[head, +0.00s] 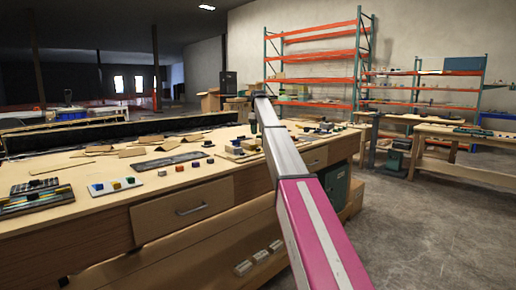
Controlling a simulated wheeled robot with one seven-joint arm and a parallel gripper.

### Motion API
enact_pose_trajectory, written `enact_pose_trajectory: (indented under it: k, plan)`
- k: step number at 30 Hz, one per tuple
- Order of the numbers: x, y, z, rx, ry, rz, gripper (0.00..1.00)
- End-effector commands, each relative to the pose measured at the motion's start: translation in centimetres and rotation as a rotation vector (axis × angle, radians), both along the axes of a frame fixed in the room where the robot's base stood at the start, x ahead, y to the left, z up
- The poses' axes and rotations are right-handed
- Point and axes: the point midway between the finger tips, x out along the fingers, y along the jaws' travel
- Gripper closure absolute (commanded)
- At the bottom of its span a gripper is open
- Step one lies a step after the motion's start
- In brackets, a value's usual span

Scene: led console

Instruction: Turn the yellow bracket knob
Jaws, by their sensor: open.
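A small white board (115,187) on the left of the workbench carries blue, yellow and green pieces. A yellow piece (116,184) stands in its middle. I cannot tell whether this is the yellow bracket knob. More boards with small coloured parts (242,149) lie further right, partly behind my arm. My arm reaches from the lower right toward the bench's far right end. My gripper (253,127) hangs small and dark at its far end, above the bench top. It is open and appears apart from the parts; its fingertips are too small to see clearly.
The wooden workbench (90,227) has a drawer (183,212) in front. A dark striped panel (36,196), a grey plate (163,161) and loose brown sheets (125,151) lie on it. Shelving racks (320,57) and another bench (447,131) stand behind. The floor (435,225) at right is clear.

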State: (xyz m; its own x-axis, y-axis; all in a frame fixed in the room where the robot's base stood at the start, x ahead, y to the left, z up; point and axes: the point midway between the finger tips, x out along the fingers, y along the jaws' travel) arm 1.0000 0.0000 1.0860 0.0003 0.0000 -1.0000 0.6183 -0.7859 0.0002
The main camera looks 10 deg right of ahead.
Motion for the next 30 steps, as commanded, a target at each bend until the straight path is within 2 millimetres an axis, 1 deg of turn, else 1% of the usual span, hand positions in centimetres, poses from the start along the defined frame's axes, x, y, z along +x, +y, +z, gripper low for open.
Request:
enact_pose_trajectory:
  k: [1,5,9,15,19,26,27,28,29,30]
  plan:
    - [-0.1,0.0,-0.8,0.000,0.001,0.000,0.47]
    - [-0.2,0.0,-2.9,0.000,0.002,-0.001,0.47]
    - [-0.1,0.0,-5.5,0.000,0.002,-0.001,0.47]
    - [-0.1,0.0,-8.4,0.000,0.001,-0.001,0.47]
    - [-0.1,0.0,-9.2,-0.001,0.001,-0.001,0.47]
    - [0.0,0.0,-9.3,0.000,0.000,-0.001,0.47]
    - [0.0,0.0,-9.3,0.000,0.000,-0.001,0.54]
    - [0.0,0.0,-9.3,0.000,0.000,-0.001,0.64]
    - [0.0,0.0,-9.3,0.000,0.000,-0.001,0.73]
    - [0.0,0.0,-9.3,0.000,0.000,-0.001,0.86]
